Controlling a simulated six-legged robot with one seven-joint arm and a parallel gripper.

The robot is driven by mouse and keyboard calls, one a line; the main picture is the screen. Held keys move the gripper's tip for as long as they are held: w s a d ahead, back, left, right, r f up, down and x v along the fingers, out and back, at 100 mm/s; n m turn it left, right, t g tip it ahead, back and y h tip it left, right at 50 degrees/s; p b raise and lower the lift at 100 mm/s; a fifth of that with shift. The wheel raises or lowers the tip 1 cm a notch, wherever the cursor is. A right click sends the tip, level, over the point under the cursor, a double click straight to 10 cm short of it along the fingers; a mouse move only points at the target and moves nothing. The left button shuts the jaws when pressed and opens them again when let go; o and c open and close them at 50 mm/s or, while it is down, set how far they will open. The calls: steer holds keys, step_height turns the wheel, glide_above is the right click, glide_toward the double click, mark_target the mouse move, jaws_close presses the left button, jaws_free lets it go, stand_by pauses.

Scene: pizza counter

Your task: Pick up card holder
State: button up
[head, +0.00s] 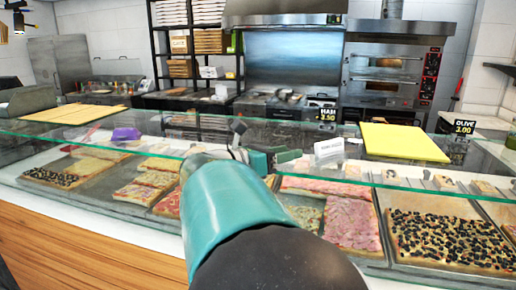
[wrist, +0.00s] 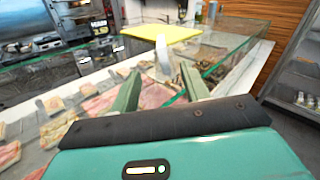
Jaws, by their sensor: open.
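The card holder (head: 328,152) looks like a small white upright piece on the glass counter top, right of my gripper (head: 280,157) in the head view. In the wrist view a white upright piece (wrist: 163,56), seemingly the same card holder, shows just beyond the gap between the fingertips. My gripper (wrist: 162,88) is open, with two green fingers spread apart and nothing visible between them. My teal arm hides part of the counter in the head view.
The glass counter top (head: 60,127) covers trays of pizza (head: 440,238). A yellow board (head: 405,142) lies right of the card holder. Black price signs (head: 327,115) (head: 465,127) stand nearby. A purple item (head: 124,134) lies on the left. Ovens (head: 388,75) stand behind.

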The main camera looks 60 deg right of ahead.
mark_target(325, 142)
steer(key=x, duration=0.8)
steer(key=shift+s, duration=0.1)
steer(key=shift+s+d+r, duration=0.1)
steer(key=shift+s, duration=0.25)
steer(key=x, duration=0.4)
steer(key=shift+w+d, duration=0.1)
steer(key=shift+d, duration=0.1)
steer(key=shift+w+d, duration=0.15)
steer(key=shift+d, duration=0.2)
steer(key=shift+s, duration=0.4)
steer(key=shift+w, duration=0.2)
steer(key=shift+c, duration=0.3)
jaws_close()
